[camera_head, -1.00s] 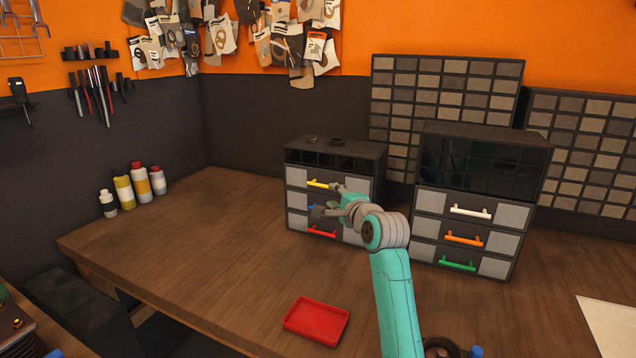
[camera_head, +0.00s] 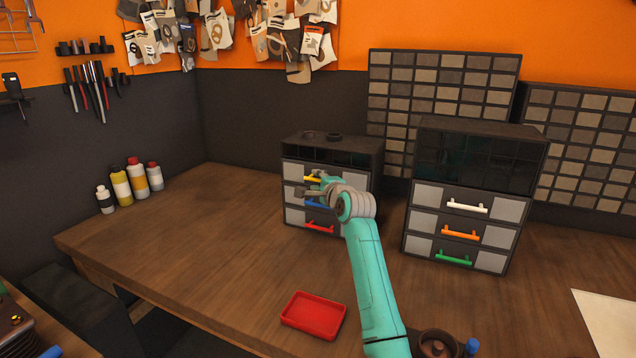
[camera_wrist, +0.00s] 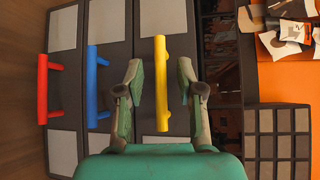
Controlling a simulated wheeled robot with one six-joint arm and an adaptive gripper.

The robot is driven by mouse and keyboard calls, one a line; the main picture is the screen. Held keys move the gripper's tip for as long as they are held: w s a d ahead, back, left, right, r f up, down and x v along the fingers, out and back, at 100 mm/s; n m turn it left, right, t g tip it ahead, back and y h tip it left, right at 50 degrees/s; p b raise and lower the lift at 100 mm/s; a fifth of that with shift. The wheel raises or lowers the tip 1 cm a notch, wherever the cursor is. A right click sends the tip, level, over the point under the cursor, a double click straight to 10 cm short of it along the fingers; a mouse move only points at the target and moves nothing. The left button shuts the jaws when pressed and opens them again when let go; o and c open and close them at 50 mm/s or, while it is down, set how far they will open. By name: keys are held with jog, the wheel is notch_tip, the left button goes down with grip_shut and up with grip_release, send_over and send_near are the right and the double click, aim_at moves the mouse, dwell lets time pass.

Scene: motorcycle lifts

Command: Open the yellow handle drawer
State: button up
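The yellow handle (camera_head: 312,179) is on the top drawer of the left drawer cabinet (camera_head: 364,150); the drawer looks closed. In the wrist view the yellow handle (camera_wrist: 161,84) runs lengthwise between the two fingers of my gripper (camera_wrist: 161,80). The fingers are apart, with a gap on each side of the handle. In the head view my gripper (camera_head: 312,190) is in front of the cabinet, at about the top drawers, and partly covers them. The blue handle (camera_wrist: 92,86) and red handle (camera_wrist: 43,89) belong to the drawers below.
A second cabinet (camera_head: 532,150) with white, orange and green handles stands to the right. A red tray (camera_head: 313,315) lies on the wooden bench (camera_head: 200,245). Several bottles (camera_head: 122,186) stand at the left by the wall.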

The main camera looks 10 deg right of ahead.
grip_shut()
jog(key=s+a, duration=0.6)
jog(key=s, duration=0.3)
jog(key=shift+s+a, duration=0.25)
jog(key=shift+a, duration=0.15)
grip_release()
jog(key=v, duration=1.2)
